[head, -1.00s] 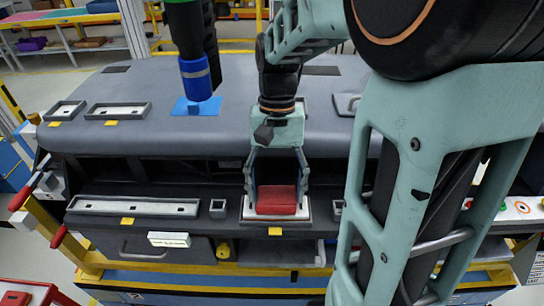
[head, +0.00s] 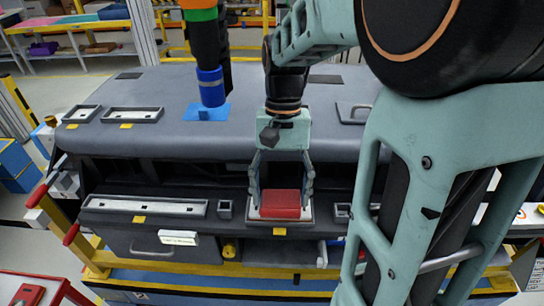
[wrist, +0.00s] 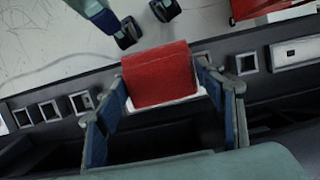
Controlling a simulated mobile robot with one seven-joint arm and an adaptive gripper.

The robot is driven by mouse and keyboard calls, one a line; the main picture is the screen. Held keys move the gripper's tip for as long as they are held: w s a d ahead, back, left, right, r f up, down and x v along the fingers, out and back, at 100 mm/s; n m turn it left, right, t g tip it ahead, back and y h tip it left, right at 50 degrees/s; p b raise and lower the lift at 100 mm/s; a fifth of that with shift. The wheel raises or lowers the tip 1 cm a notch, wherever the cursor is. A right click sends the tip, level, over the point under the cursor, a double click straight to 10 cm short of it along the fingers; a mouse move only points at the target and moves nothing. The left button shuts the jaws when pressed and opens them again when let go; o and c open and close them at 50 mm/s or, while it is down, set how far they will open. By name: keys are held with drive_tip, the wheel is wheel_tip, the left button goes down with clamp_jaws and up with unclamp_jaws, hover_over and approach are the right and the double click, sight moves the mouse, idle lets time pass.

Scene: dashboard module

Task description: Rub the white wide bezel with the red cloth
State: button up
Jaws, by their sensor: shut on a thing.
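The red cloth (head: 280,204) is a folded block between the two fingers of my gripper (head: 281,191), which is shut on it. In the wrist view the cloth (wrist: 160,75) shows between the blue-padded fingers (wrist: 165,98). A white bezel (head: 284,221) lies directly under the cloth on the lower dashboard ledge. Only its edges show around the cloth; its white edge also shows in the wrist view (wrist: 172,104). The cloth looks to be on or very close to it; exact contact cannot be told. A longer white bezel (head: 144,206) lies to the left on the same ledge.
A small grey square bezel (head: 225,209) is left of the cloth, and another bezel (head: 343,210) is to its right. Framed bezels (head: 132,114) lie on the upper dashboard. A blue-banded tool (head: 210,85) stands over a blue patch (head: 206,113). Yellow rails (head: 250,271) run along the front.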

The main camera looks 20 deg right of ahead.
drive_tip(key=shift+r+p, duration=2.35)
drive_tip(key=shift+r, duration=0.45)
drive_tip(key=shift+f, duration=0.15)
